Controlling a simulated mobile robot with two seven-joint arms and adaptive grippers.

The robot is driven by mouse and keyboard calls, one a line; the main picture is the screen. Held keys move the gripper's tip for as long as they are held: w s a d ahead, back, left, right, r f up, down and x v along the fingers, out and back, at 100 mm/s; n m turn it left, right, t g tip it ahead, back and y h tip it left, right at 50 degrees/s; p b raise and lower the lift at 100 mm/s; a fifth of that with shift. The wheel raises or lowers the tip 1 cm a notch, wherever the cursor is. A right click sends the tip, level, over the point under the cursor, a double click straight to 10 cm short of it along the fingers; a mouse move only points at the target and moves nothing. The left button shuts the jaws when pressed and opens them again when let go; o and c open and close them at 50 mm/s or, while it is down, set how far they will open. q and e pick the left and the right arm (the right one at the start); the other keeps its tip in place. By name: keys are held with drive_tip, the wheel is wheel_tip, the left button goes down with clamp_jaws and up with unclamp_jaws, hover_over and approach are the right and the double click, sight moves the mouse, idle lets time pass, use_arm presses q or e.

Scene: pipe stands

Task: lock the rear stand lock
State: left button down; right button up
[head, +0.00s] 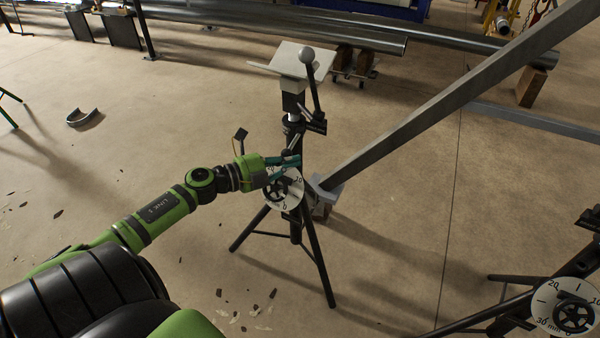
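A black tripod stand (296,225) is upright near the middle of the head view, the farther of two stands. The fingers partly hide this spot; contact and finger gap are unclear. My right gripper is out of view.
A second stand with a numbered dial (551,318) is at the lower right. A long grey beam (430,107) slants from the middle stand's right side to the upper right. Pipes (280,28) lie at the back. A curved metal piece (82,118) lies on open floor at left.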

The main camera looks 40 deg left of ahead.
use_arm(q)
drive_tip(key=shift+m+g+h, duration=0.4)
drive_tip(key=shift+m+h, duration=0.3)
drive_tip(key=shift+h, duration=0.2)
drive_tip(key=a, duration=0.2)
drive_tip(key=s+a, duration=0.1)
drive_tip(key=a, duration=0.1)
drive_tip(key=shift+s+a+r+b, duration=0.1)
drive_tip(key=shift+b, duration=0.25)
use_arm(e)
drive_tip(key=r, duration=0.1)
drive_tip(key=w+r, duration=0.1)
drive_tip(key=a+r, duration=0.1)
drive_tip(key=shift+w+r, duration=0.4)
use_arm(q)
drive_tip(key=shift+a, duration=0.3)
drive_tip(key=shift+d, duration=0.1)
